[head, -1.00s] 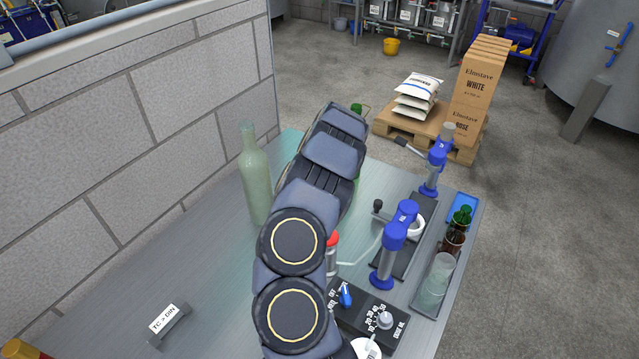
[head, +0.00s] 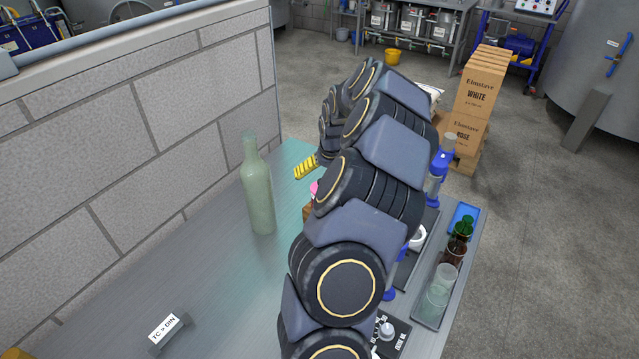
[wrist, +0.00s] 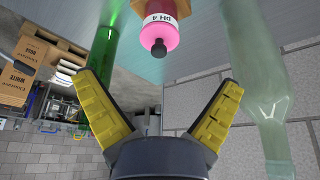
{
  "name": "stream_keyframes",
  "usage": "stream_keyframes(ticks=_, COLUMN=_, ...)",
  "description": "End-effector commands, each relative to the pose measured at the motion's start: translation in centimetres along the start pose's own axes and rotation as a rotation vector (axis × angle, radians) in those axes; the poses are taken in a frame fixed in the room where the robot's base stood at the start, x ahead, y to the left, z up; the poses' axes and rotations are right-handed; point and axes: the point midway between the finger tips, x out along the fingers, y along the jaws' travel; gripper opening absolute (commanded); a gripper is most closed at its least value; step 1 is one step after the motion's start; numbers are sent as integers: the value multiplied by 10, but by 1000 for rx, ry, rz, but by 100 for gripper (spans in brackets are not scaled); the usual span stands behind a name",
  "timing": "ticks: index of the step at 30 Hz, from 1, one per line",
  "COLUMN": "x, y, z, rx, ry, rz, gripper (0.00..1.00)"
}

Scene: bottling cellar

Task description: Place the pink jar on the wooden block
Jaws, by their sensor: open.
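The pink jar (wrist: 160,32) has a white label and a dark knob; it shows upside down in the wrist view. The brown wooden block (wrist: 185,8) is at its base, and the jar appears to stand upright on it. In the head view only a sliver of the pink jar (head: 313,187) and of the block (head: 307,212) shows beside my arm. My gripper (wrist: 161,85) is open and empty, its yellow-padded fingers spread to either side, apart from the jar. In the head view one yellow finger (head: 306,167) shows above the jar.
A pale green bottle (head: 258,185) stands left of the block, near the brick wall (head: 170,130). A green bottle (wrist: 104,50) stands on the other side. A tray (head: 430,312) of glasses lies along the right edge.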

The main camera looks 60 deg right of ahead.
Motion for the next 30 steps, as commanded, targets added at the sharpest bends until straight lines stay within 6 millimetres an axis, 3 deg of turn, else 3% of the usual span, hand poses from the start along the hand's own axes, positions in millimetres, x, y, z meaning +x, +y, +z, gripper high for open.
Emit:
stream_keyframes(ticks=5, x=-5, y=0, z=0, rx=0, ry=2, rz=0, gripper=95)
stream_keyframes(ticks=8, x=-12, y=-15, z=-1, rx=-24, ry=-2, rz=-16, gripper=95)
stream_keyframes(ticks=11, x=-33, y=-63, z=4, rx=-97, ry=-26, rz=-66, gripper=95)
stream_keyframes(ticks=14, x=-75, y=-132, z=27, rx=-223, ry=-72, rz=-131, gripper=95)
stream_keyframes(ticks=15, x=-93, y=-159, z=44, rx=-284, ry=-104, rz=-153, gripper=95)
stream_keyframes(ticks=18, x=-140, y=-209, z=95, rx=-425, ry=-176, rz=-187, gripper=95)
stream_keyframes(ticks=21, x=-181, y=-234, z=154, rx=-550, ry=-253, rz=-190, gripper=95)
stream_keyframes(ticks=25, x=-224, y=-237, z=231, rx=-678, ry=-350, rz=-164, gripper=95)
stream_keyframes(ticks=30, x=-256, y=-211, z=307, rx=-766, ry=-452, rz=-118, gripper=95)
